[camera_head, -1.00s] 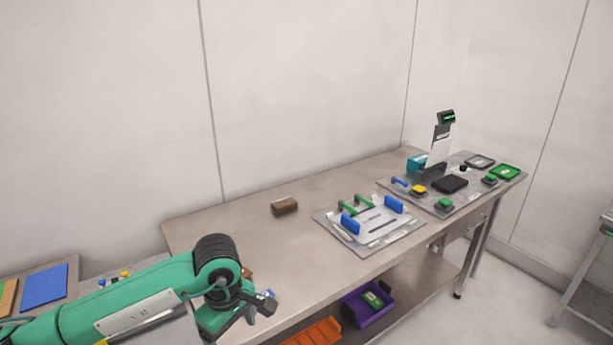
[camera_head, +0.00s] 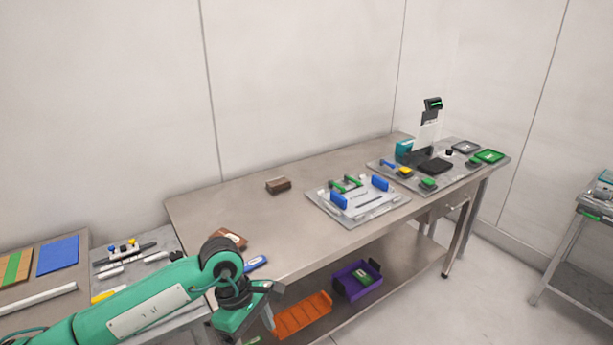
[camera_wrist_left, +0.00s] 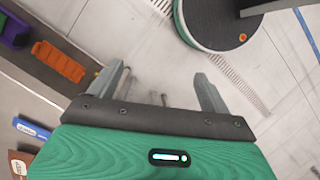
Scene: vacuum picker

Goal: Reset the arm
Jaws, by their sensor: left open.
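My left arm reaches in from the lower left in the head view, folded at a dark joint. My left gripper (camera_head: 262,297) hangs in front of the steel table's near edge. In the left wrist view my left gripper (camera_wrist_left: 163,88) has its two fingers well apart, with only floor between them. It is open and empty. My right gripper is in neither view.
The steel table (camera_head: 320,215) carries a brown block (camera_head: 278,185), a fixture plate (camera_head: 395,205) with blue and green handles, and a brown item (camera_head: 229,238) beside a blue tool (camera_head: 256,263). Orange (camera_head: 303,316) and purple (camera_head: 357,280) bins sit on the lower shelf.

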